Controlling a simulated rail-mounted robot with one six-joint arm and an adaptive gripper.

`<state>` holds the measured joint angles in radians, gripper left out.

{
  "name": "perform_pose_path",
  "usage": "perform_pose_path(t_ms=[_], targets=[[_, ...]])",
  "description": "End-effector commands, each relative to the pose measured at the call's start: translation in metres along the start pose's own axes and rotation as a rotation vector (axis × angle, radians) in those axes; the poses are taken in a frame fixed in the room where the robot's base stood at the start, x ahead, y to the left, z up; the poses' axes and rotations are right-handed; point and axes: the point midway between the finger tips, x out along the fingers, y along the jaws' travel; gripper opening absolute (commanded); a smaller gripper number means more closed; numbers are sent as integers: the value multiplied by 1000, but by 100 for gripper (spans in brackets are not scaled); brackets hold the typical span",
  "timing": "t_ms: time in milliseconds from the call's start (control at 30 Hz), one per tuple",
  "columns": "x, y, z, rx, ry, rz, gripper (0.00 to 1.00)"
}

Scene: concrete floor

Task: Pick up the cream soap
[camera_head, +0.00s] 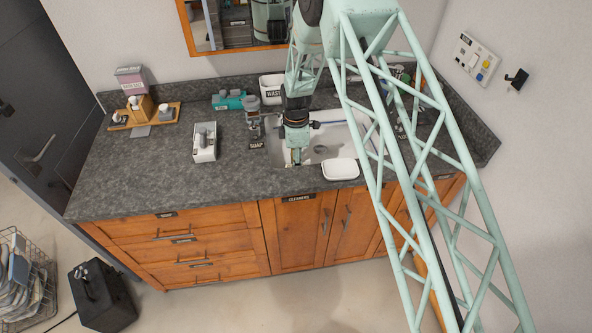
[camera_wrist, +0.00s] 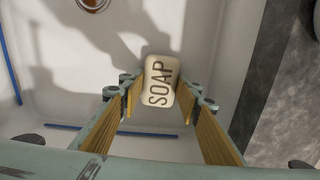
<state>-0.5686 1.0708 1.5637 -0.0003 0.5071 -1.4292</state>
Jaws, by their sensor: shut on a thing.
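The cream soap (camera_wrist: 160,82) is a small rounded bar with "SOAP" in dark letters. In the wrist view it sits between the fingertips of my gripper (camera_wrist: 162,92), which is shut on it. White sink basin (camera_wrist: 60,75) shows behind the bar. In the head view my gripper (camera_head: 295,158) points down over the left part of the sink (camera_head: 336,132). I cannot make out the soap clearly in the head view.
A white dish (camera_head: 340,169) stands at the sink's front edge, right of my gripper. A grey dispenser (camera_head: 254,122) and a light box-shaped holder (camera_head: 204,143) stand to the left. A white bin (camera_head: 272,86) is behind. The left-front counter (camera_head: 130,178) is clear.

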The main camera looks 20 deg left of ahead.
Motion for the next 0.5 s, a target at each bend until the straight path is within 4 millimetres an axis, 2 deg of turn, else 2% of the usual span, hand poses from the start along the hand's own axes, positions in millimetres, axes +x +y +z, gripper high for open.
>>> perform_pose_path(t_ms=[267,500], targets=[[-3,0,0,0,0,0,19],[-17,1,0,0,0,2,19]])
